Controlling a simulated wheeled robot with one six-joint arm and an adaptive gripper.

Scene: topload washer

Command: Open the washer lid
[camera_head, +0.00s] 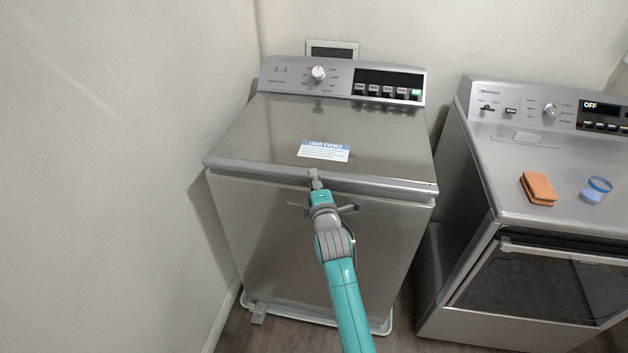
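The grey top-load washer (310,245) stands in the middle against the back wall. Its lid (265,130) lies flat and closed, with a blue and white label (323,151) near the front. My gripper (314,178) is at the middle of the lid's front edge. Its tip overlaps the edge in the picture; I cannot tell whether it touches the lid. The fingers look close together, but they are too small to tell whether they are open or shut. My teal arm comes up from the bottom and covers part of the washer's front.
A grey dryer (470,205) stands to the right, across a narrow gap. A wall (110,170) is close on the left. The washer's control panel (340,80) rises behind the lid.

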